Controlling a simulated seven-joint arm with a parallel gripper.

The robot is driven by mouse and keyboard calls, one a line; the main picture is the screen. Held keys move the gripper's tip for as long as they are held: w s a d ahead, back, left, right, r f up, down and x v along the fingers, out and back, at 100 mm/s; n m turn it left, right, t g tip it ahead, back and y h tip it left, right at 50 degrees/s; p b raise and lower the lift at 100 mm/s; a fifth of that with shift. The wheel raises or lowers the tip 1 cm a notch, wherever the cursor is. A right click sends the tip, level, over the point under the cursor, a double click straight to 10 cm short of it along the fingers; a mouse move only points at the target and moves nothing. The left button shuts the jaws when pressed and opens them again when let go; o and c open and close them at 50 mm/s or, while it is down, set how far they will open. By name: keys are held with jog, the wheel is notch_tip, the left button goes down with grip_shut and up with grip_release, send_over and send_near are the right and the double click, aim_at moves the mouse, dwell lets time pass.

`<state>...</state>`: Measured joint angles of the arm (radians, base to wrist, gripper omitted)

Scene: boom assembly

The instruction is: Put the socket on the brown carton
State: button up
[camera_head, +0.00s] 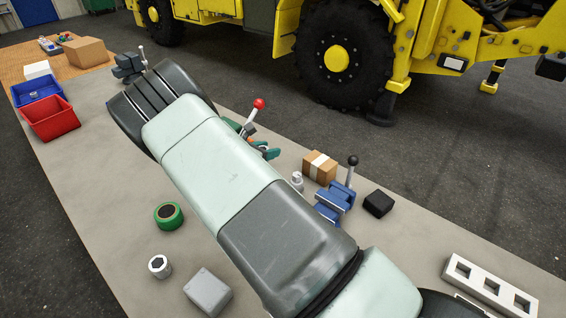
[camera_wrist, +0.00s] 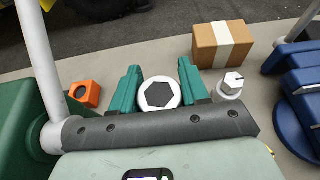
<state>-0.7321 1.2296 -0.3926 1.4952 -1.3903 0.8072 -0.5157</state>
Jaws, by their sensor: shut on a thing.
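My gripper (camera_wrist: 160,88) has teal fingers closed on either side of a silver-white socket (camera_wrist: 160,93), whose dark hexagonal hole shows in the wrist view. In the head view my arm hides most of my gripper and the held socket. The brown carton (camera_head: 320,167) has a white band across its top and stands on the table just right of my gripper. In the wrist view the carton (camera_wrist: 224,46) is beyond and to the right of the socket, apart from it. Another silver socket-like piece (camera_head: 159,266) with a dark hole stands at the front left of the table.
A silver hex-headed part (camera_wrist: 230,86) stands beside the carton. A blue vise (camera_head: 335,203) with a black-knobbed lever and a black block (camera_head: 378,203) are to the right. A green vise stands left, its lever red-knobbed (camera_head: 259,104). An orange block (camera_wrist: 88,94) is left of my fingers.

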jog(key=w+d+r+m+g+h, duration=0.1)
jog(key=d+r+m+g+h, duration=0.15)
jog(key=d, duration=0.65)
jog(key=w+d+r+m+g+h, duration=0.1)
jog(key=d+r+m+g, duration=0.25)
jog(key=d, duration=0.55)
send_over(325, 159)
notch_tip(325, 159, down, 4)
jog(key=shift+f, duration=2.4)
jog(key=shift+f, duration=0.15)
jog(key=o, duration=1.2)
jog(key=shift+o, duration=0.2)
